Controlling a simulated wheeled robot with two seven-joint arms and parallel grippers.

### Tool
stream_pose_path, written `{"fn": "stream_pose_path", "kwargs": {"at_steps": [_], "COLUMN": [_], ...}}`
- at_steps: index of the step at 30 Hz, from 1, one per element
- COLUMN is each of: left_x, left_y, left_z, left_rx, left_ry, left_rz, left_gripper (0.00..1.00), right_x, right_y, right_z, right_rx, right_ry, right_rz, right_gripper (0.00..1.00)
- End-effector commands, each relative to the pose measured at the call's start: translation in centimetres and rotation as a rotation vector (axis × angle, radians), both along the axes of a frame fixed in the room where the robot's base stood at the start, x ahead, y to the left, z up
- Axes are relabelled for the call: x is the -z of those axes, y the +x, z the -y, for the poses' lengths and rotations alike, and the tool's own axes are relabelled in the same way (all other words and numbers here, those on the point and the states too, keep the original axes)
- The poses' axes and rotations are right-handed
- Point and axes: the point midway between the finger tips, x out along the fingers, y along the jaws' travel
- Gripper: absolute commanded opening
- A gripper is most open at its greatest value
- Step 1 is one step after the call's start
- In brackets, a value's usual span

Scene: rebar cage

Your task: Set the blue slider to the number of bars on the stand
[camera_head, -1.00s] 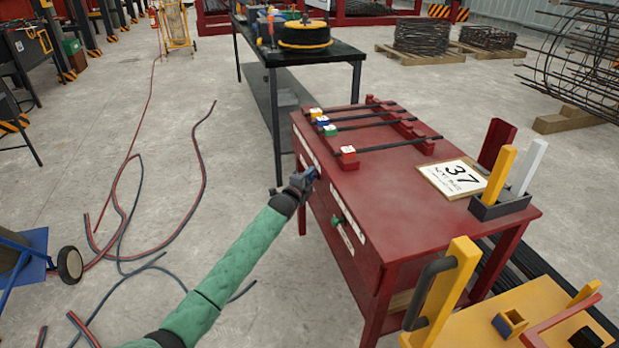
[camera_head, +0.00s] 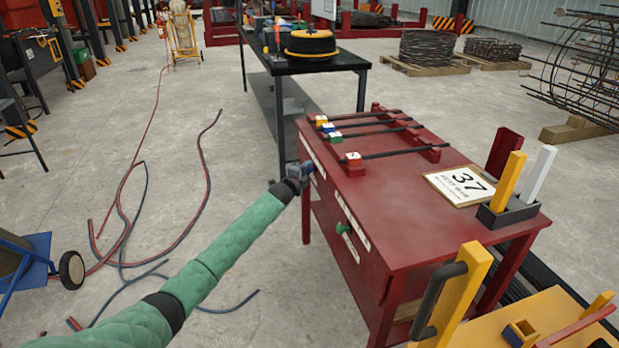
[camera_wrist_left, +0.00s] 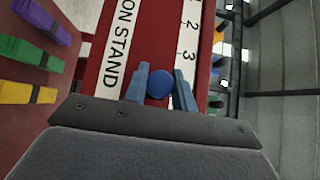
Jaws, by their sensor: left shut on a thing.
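My left gripper (camera_head: 301,174) is at the front face of the red table (camera_head: 408,226), near its far end. In the left wrist view its blue fingers (camera_wrist_left: 162,88) are shut on the round blue slider knob (camera_wrist_left: 159,84). The knob is beside a white scale (camera_wrist_left: 191,42) showing 2 and 3, a little beyond the 3; any number level with it is hidden. A label reading "ON STAND" (camera_wrist_left: 118,45) lies alongside. Several dark bars (camera_head: 400,153) with coloured, marked end blocks (camera_head: 352,158) rest across the red stand (camera_head: 430,152) on the tabletop.
A green knob (camera_head: 343,227) is lower on the same front face. A black table (camera_head: 345,58) stands behind. Hoses (camera_head: 205,160) lie on the floor to the left.

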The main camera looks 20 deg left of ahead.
Motion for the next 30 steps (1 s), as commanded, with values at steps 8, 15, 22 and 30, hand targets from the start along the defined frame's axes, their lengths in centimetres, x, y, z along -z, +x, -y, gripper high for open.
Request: {"fn": "stream_pose_path", "kwargs": {"at_steps": [8, 15, 22, 30], "left_x": [0.1, 0.1, 0.1, 0.1], "left_y": [0.4, 0.4, 0.4, -0.9], "left_z": [-0.2, -0.3, -0.3, -0.5], "left_rx": [0.0, 0.0, 0.0, 0.0], "left_ry": [0.0, 0.0, 0.0, -0.001], "left_rz": [-0.002, -0.002, -0.001, -0.001], "left_gripper": [0.0, 0.46, 0.48, 0.48], "right_x": [0.0, -0.2, -0.2, 0.0], "right_y": [0.1, 0.2, 0.1, -0.2], "right_z": [0.0, 0.0, 0.0, 0.0], "right_rx": [0.001, 0.0, 0.0, -0.001], "right_ry": [0.001, 0.002, 0.002, 0.001], "right_rz": [0.003, 0.006, 0.005, -0.001], "right_gripper": [0.0, 0.0, 0.0, 0.0]}}
